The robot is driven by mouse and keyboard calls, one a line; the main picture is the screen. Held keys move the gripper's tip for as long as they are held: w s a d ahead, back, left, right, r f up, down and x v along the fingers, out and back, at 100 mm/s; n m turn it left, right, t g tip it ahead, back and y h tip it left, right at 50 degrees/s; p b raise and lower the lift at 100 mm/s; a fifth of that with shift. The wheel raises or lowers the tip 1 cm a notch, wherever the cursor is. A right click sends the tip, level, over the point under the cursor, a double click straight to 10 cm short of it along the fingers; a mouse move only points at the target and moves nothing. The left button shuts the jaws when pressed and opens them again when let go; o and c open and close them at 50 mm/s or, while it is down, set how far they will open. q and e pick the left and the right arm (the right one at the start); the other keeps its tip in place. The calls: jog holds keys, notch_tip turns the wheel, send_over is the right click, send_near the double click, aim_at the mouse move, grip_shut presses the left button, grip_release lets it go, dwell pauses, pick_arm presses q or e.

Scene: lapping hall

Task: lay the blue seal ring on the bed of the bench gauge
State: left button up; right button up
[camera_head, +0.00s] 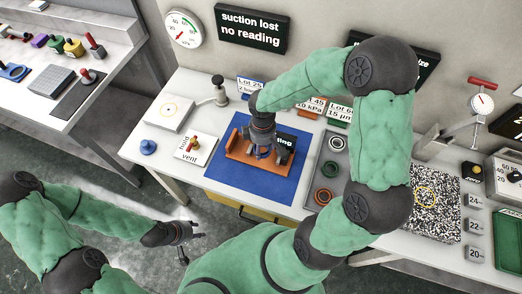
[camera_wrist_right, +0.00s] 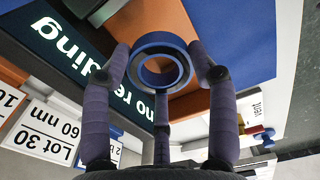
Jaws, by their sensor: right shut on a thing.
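The blue seal ring (camera_wrist_right: 160,38) is held upright to the camera between the fingertips of my right gripper (camera_wrist_right: 165,65) in the wrist view. In the head view, that gripper (camera_head: 263,153) points down over the bench gauge (camera_head: 237,154), and its fingers mostly hide the ring. The gauge is an orange-brown body with a dark display, standing on a blue mat (camera_head: 225,183). Its bed is largely hidden behind the gripper; whether the ring touches it I cannot tell. My left gripper (camera_head: 190,245) is empty and open, low over the floor in front of the bench.
A grey tray (camera_head: 312,182) with several rings is right of the mat. The hold/vent valve plate (camera_head: 190,157), a blue knob (camera_head: 148,147) and a white block (camera_head: 155,117) stand left. Lot cards (camera_head: 250,84) line the back. A speckled plate (camera_head: 450,222) lies further right.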

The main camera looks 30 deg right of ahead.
jog(key=shift+w+d+f, duration=0.1)
jog(key=shift+w+f, duration=0.35)
jog(key=shift+f, duration=0.2)
notch_tip(320, 180, down, 3)
jog(key=shift+f+b, duration=0.15)
jog(key=shift+b, duration=0.75)
jog(key=shift+c, duration=0.9)
jog(key=shift+s+f, duration=0.1)
jog(key=shift+s, duration=0.1)
jog(key=shift+c, duration=0.7)
jog(key=shift+w, duration=0.4)
jog(key=shift+c, duration=0.7)
jog(key=shift+s+f, duration=0.1)
jog(key=shift+f, duration=0.05)
jog(key=o, duration=1.6)
jog(key=shift+o, duration=0.2)
